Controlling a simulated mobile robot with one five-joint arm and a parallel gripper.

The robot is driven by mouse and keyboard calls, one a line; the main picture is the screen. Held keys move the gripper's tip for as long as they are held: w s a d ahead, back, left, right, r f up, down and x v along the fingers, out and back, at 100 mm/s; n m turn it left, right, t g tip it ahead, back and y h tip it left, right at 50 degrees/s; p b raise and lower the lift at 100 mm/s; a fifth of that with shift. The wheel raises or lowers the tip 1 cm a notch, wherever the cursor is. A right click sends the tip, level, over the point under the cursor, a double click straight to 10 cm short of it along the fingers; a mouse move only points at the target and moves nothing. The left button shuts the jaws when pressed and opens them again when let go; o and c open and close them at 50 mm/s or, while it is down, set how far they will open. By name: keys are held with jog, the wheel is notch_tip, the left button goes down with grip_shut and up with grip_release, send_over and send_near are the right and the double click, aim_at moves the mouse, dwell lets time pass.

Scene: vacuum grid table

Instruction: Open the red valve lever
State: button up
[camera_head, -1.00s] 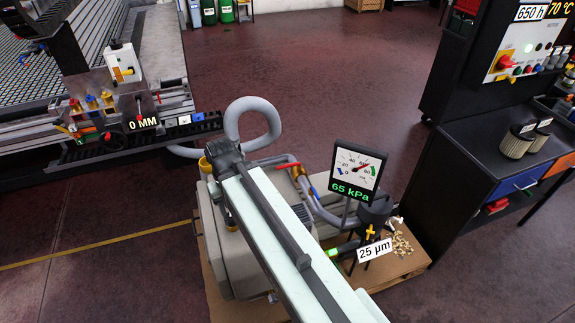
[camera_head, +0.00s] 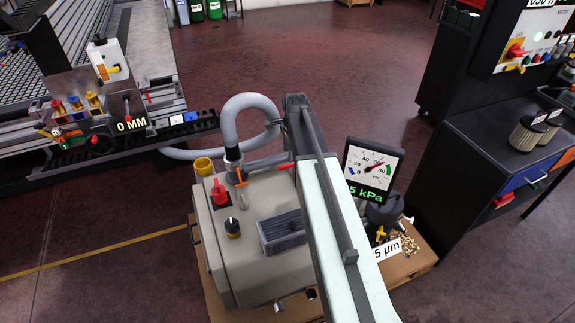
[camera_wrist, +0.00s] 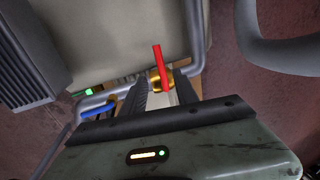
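The red valve lever (camera_wrist: 160,66) stands out from a brass valve body (camera_wrist: 181,80) on a grey pipe in the wrist view. In the head view only a short piece of the red lever (camera_head: 286,166) shows left of my arm, which hides the rest. My gripper (camera_wrist: 160,88) has its two dark fingers apart, with a gap between them.
A blue lever (camera_wrist: 112,104) sits on the pipe left of my fingers. The beige pump housing (camera_head: 232,262) carries a red knob (camera_head: 220,191) and a dark finned block (camera_head: 282,232). A gauge (camera_head: 372,168) stands right of my arm. A thick grey hose (camera_head: 232,122) loops at the back.

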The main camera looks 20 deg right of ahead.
aim_at(286, 166)
jog(key=f+b, duration=0.2)
jog(key=w+f+b, duration=0.1)
jog(key=f+b, duration=0.4)
jog(key=f, duration=0.1)
jog(key=shift+w+a+b, duration=0.2)
jog(key=shift+w+b, duration=0.1)
jog(key=shift+r, duration=0.2)
grip_shut()
dwell(0.7)
